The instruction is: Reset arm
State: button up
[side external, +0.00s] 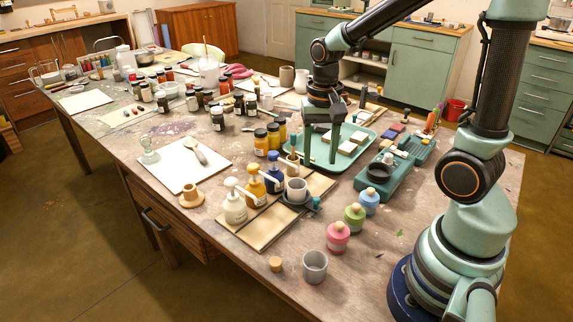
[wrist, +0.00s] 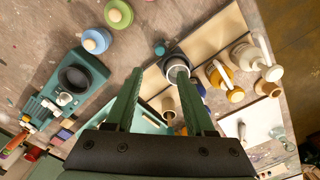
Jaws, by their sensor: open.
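My gripper (side external: 322,140) hangs from my arm above the middle of the table, pointing down over the near left part of a pale green tray. Its two green fingers are apart, with nothing held between them. The fingers also show in the wrist view (wrist: 165,88), spread apart, with a grey cup (wrist: 176,68) beyond them and clear of them. In the side view that cup (side external: 297,190) stands in a dark holder on a wooden board, below and left of the fingers.
White (side external: 234,207), blue (side external: 255,186) and yellow (side external: 274,172) pump bottles stand near the gripper. The green tray (side external: 318,161) holds pale blocks. A green device (side external: 380,185) stands right of it. Pink (side external: 338,237), green (side external: 354,217) and blue (side external: 369,201) jars stand in front. Many bottles crowd the left.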

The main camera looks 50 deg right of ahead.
jog(key=shift+r, duration=0.5)
jog(key=s+a+r+n+t, duration=0.3)
jog(key=a+r+n+t, duration=0.2)
jog(key=r+n, duration=0.4)
jog(key=shift+a+t, duration=0.25)
jog(key=shift+t, duration=0.05)
